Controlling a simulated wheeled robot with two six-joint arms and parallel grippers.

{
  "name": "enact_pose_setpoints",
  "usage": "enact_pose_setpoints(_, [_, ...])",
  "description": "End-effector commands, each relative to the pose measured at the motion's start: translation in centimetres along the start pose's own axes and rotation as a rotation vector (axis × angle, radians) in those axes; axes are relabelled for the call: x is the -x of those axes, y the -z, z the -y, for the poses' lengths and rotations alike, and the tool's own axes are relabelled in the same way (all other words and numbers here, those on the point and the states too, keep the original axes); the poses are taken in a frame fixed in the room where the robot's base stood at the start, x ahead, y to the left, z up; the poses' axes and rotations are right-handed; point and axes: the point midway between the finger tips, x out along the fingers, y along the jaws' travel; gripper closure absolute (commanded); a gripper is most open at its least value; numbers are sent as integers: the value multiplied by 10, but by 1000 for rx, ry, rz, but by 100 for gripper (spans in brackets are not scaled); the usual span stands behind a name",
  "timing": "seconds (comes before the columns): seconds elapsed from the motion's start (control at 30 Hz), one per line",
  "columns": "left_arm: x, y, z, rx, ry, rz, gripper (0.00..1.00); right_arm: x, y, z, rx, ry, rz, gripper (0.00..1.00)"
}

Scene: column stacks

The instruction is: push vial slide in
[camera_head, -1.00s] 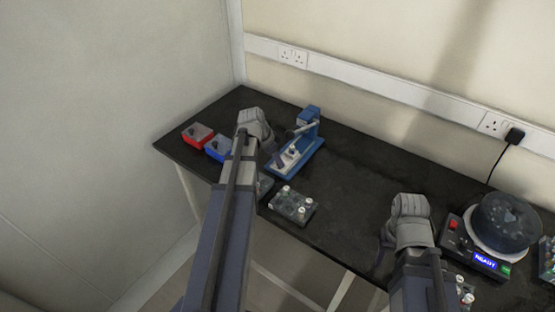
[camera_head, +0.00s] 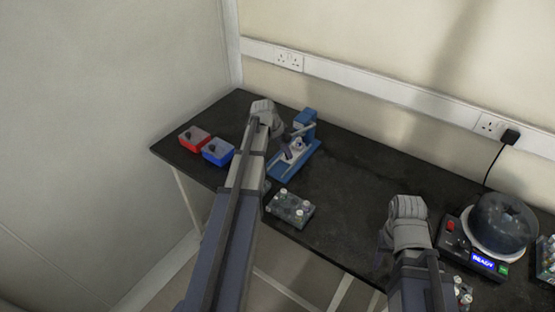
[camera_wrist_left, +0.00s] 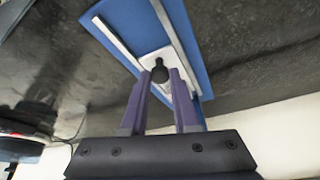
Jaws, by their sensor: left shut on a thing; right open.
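The blue slide device (camera_head: 310,158) stands on the black table, with a blue upright post at its back. Its two pale rails run along the base. A small white carriage (camera_wrist_left: 151,58) with a black knob (camera_wrist_left: 160,72) sits between the rails in the left wrist view. My left gripper (camera_wrist_left: 161,78) is shut on the knob, one purple finger on each side. In the head view my left gripper (camera_head: 288,153) is over the device, and my wrist hides part of it. I cannot make out a vial on the carriage. My right gripper (camera_head: 385,243) is open above the table, apart from the device.
A red box (camera_head: 195,142) and a blue box (camera_head: 217,155) stand left of my left arm. A clear rack (camera_head: 290,210) with white-capped vials is at the front edge. A centrifuge (camera_head: 503,225) reading READY is at right. The middle table is clear.

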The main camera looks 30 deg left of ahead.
Motion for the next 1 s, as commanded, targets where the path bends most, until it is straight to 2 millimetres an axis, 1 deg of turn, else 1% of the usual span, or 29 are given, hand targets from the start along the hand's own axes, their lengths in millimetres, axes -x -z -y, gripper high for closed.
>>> enact_pose_setpoints(0.03, [-5, 12, 7, -2, 0, 0, 100, 0, 0, 0, 0, 0, 0, 50])
enact_pose_setpoints(0.1, [-7, 17, 9, -1, 0, 0, 100, 0, 0, 0, 0, 0, 0, 50])
enact_pose_setpoints(0.37, [-7, 18, 8, 1, 3, -5, 100, 0, 0, 0, 0, 0, 0, 50])
enact_pose_setpoints(0.4, [-7, 18, 8, 0, 3, -5, 69, 0, 0, 0, 0, 0, 0, 50])
enact_pose_setpoints(0.63, [-7, 17, 8, 0, 2, -2, 43, 0, 0, 0, 0, 0, 0, 50])
enact_pose_setpoints(0.67, [-7, 17, 8, 0, 2, -2, 41, 0, 0, 0, 0, 0, 0, 50])
enact_pose_setpoints(1.0, [-4, 16, 7, 0, 1, 0, 41, 3, 0, 0, 0, 0, 0, 50])
